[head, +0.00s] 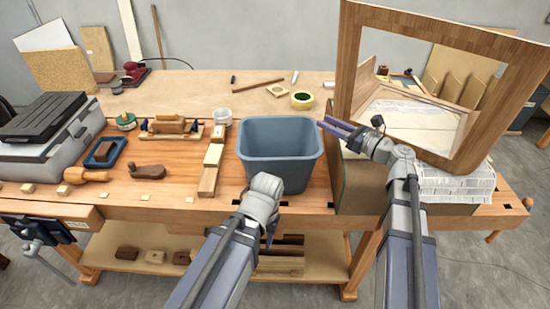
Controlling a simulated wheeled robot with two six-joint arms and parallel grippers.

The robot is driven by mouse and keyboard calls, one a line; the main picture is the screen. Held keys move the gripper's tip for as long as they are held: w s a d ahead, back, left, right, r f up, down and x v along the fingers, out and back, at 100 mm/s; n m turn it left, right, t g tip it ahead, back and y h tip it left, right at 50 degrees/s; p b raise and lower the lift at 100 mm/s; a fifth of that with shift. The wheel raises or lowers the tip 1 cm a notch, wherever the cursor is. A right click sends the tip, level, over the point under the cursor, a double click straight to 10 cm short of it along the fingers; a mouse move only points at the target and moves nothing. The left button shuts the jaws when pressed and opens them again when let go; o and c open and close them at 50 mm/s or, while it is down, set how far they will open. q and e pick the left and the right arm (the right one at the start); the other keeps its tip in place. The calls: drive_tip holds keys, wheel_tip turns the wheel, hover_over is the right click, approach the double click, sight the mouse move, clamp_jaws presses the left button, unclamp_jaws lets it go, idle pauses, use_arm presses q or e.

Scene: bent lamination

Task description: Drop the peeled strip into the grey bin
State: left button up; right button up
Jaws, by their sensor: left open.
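The grey bin (281,134) stands upright on the workbench near its front edge, and its inside is only partly visible. I cannot make out a peeled strip in this view. My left gripper (271,238) is in front of the bin, mostly hidden behind its own wrist; it is open. My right gripper (335,127) is at the bin's right rim, its purple fingers pointing left. I cannot tell whether those fingers are apart or hold something thin.
A large wooden frame (391,20) stands at the right, close behind my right arm. A tape roll (302,100) lies behind the bin. Wood blocks (209,181) and a hand plane (168,125) lie to its left. A grey case (38,150) is at far left.

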drive_tip(key=v, duration=0.3)
drive_tip(key=shift+s+d, duration=0.3)
idle(0.4)
